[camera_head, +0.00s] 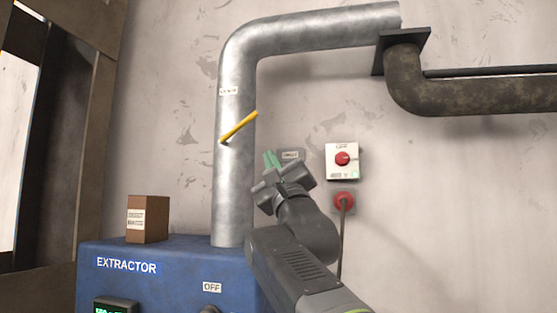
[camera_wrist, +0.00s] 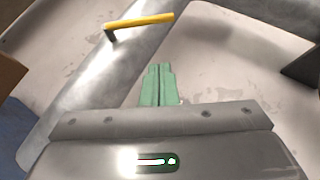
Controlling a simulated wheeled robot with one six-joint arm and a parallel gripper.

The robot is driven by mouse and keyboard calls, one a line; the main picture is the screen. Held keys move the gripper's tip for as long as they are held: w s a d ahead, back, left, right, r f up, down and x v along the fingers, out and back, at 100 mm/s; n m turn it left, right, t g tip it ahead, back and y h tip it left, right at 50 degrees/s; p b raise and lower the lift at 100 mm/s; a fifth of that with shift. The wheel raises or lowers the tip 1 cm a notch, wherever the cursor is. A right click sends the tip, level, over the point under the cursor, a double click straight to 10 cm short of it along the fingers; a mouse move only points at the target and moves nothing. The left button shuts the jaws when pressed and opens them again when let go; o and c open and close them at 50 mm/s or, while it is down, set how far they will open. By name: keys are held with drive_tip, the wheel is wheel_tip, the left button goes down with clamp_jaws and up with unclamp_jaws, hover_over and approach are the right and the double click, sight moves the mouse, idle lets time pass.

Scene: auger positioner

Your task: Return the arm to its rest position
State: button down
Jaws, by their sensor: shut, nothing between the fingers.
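My gripper (camera_head: 271,158) is in the middle of the head view, at the end of my raised arm. Its green fingers are together and empty. They also show in the wrist view (camera_wrist: 158,72), side by side with nothing between them. In the head view the fingers appear just right of the grey vertical pipe (camera_head: 230,190), below a yellow lever (camera_head: 240,126) on that pipe. The yellow lever slants up to the right and shows above the fingers in the wrist view (camera_wrist: 145,21). I cannot tell the exact gap between fingers and pipe.
A blue extractor cabinet (camera_head: 180,262) stands at lower left with a brown box (camera_head: 148,218) on top. A white switch box with a red knob (camera_head: 342,160) is on the wall at right, above a red plug (camera_head: 343,201). A dark pipe (camera_head: 470,95) runs at upper right.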

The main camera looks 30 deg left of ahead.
drive_tip(key=v, duration=0.3)
drive_tip(key=shift+w+d+f+b, duration=0.2)
drive_tip(key=shift+w+d+b, duration=0.05)
drive_tip(key=shift+d+b, duration=0.1)
drive_tip(key=shift+r, duration=0.1)
